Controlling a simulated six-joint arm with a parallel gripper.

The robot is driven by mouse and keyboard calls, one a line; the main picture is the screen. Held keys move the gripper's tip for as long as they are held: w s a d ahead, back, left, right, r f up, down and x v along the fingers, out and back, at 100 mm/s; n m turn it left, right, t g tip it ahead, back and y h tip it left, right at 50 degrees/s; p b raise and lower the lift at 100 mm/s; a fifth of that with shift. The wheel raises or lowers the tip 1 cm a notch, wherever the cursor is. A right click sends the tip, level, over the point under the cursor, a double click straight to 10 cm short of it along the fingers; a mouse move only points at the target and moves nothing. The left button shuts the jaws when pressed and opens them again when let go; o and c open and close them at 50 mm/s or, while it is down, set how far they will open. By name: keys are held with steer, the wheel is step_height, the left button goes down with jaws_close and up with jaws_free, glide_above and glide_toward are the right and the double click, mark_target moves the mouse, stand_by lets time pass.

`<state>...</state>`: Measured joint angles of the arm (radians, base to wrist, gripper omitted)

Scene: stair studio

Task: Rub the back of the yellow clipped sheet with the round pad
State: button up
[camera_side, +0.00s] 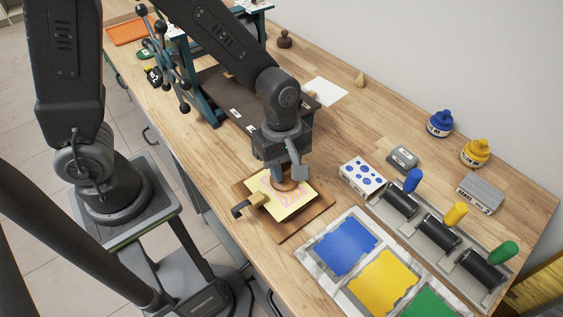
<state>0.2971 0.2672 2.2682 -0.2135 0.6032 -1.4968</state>
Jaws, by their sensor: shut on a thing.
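The yellow sheet (294,210) lies on a brown wooden board (307,227) near the table's front edge. Pink-purple marks show on the part of it that faces up. A small clamp or clip with a wooden handle (254,200) sits at the sheet's left edge. My gripper (284,179) points down over the far part of the sheet and is shut on the round pad (286,185), which is brown. The pad is at the sheet's surface, but I cannot tell whether it presses on it. The gripper hides part of the pad and sheet.
To the right lie a slab with blue (344,246), yellow and green ink patches and a rack (416,228) of rollers. A blue-dotted block (362,175) stands close right of the board. Ink bottles (440,123) stand farther back. A press (205,105) stands behind my arm.

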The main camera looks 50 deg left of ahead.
steer(key=shift+s+d, duration=0.1)
steer(key=shift+d, duration=0.9)
steer(key=shift+d, duration=0.1)
steer(key=shift+d, duration=0.8)
steer(key=shift+s, duration=0.55)
steer(key=shift+a, duration=3)
steer(key=shift+d, duration=3.05)
steer(key=shift+a, duration=3.05)
steer(key=shift+r, duration=0.1)
